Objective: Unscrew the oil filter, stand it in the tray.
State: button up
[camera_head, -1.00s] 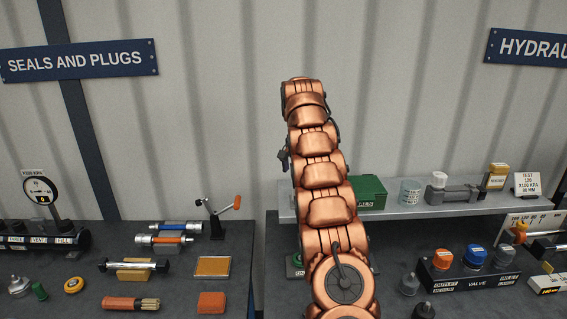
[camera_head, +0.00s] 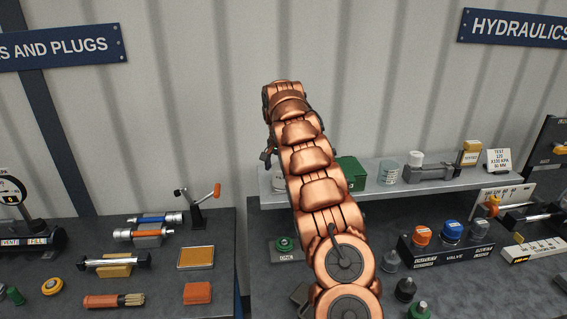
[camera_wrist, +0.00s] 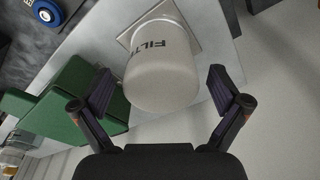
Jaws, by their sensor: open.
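The oil filter (camera_wrist: 162,75) is a white cylinder with dark letters reading "FILT". In the wrist view it is attached to a pale square plate (camera_wrist: 185,22). My gripper (camera_wrist: 160,84) is open, with one finger on each side of the filter's near end. The fingers stand apart from it with visible gaps, and nothing is held. I cannot make out for certain which thing is the tray.
A green box (camera_wrist: 75,95) is close to the left finger; it also shows in the head view (camera_head: 351,172) on the grey shelf (camera_head: 385,187). The valve block (camera_head: 447,252) and several small fittings occupy the right bench.

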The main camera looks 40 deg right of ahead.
jog(key=shift+d+f, duration=0.15)
jog(key=shift+f, duration=0.75)
jog(key=shift+c, duration=0.2)
